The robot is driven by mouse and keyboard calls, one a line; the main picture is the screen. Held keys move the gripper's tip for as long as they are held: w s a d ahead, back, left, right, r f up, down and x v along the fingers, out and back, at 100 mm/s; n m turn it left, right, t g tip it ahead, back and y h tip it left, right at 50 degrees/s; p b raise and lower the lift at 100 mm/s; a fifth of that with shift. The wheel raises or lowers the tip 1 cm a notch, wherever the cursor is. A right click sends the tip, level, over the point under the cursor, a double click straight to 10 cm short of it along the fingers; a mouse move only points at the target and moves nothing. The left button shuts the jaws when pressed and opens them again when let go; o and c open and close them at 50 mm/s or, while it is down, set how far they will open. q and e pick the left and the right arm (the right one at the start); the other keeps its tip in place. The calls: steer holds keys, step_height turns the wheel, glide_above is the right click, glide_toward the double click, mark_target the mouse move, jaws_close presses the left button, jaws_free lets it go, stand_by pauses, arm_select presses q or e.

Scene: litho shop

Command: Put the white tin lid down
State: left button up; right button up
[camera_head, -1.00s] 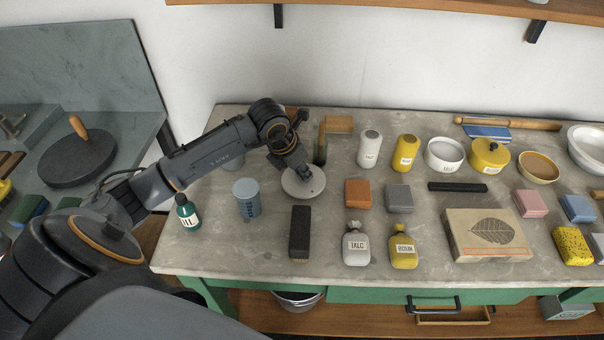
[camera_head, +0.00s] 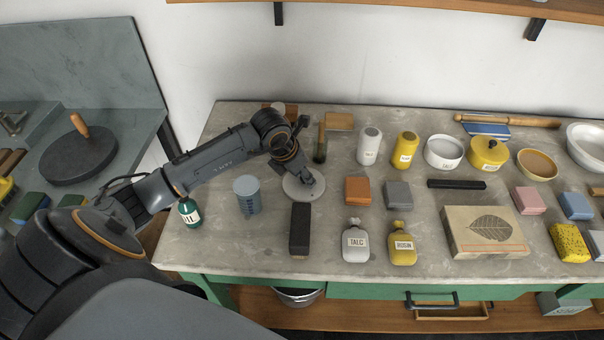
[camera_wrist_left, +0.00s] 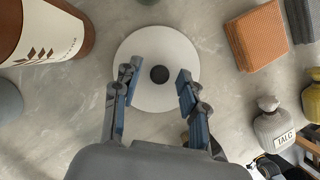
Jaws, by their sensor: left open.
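The white tin lid (camera_head: 293,190) is a round white disc on the left part of the grey worktop. In the left wrist view the lid (camera_wrist_left: 155,45) looks flat, with a dark round knob (camera_wrist_left: 159,74) at its middle. My left gripper (camera_head: 309,179) is right over the lid. In the left wrist view the left gripper (camera_wrist_left: 157,76) is open, its fingers apart on either side of the knob with gaps to it. The white tin (camera_head: 444,152) stands uncovered at the back. My right gripper is out of view.
A blue-grey cup (camera_head: 247,196) stands left of the lid, and a green bottle (camera_head: 189,212) further left. A dark block (camera_head: 300,230) lies in front. An orange block (camera_head: 357,190) is to the right.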

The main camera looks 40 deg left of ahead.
arm_select(q)
steer(key=shift+r, duration=0.25)
steer(key=b+v, duration=0.1)
steer(key=v, duration=1)
steer(key=shift+s+r+b, duration=0.3)
steer(key=shift+r+b, duration=0.05)
steer(key=shift+b, duration=0.05)
